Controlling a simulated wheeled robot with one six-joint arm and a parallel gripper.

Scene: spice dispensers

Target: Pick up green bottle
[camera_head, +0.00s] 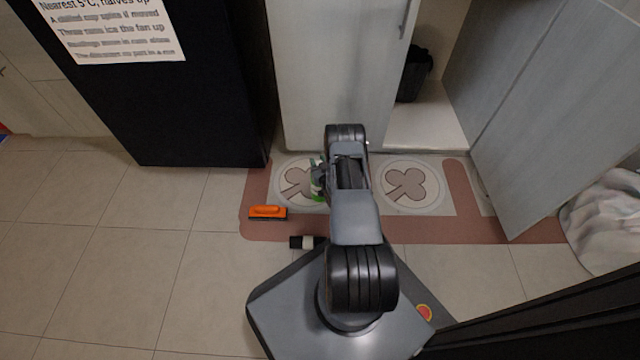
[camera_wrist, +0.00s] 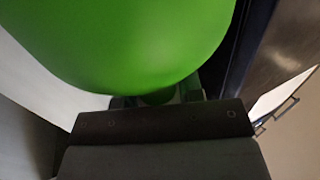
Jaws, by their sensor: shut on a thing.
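The green bottle (camera_wrist: 130,45) fills the upper middle of the wrist view, very close to the camera. Its rounded end hides most of my gripper's fingers. My gripper (camera_wrist: 158,97) is shut on the bottle, with parts of the fingers showing on both sides below its rounded end. In the head view my gripper (camera_head: 319,178) is to the left of my arm, over the patterned mat. Only small green patches of the bottle (camera_head: 317,197) show there, and my arm hides much of that area.
An orange-handled brush (camera_head: 268,212) and a small black-and-white object (camera_head: 306,242) lie left of my arm. A black cabinet (camera_head: 190,90) stands at the back left. An open pale cabinet door (camera_head: 560,110) and white cloth (camera_head: 608,220) are right. Left floor is clear.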

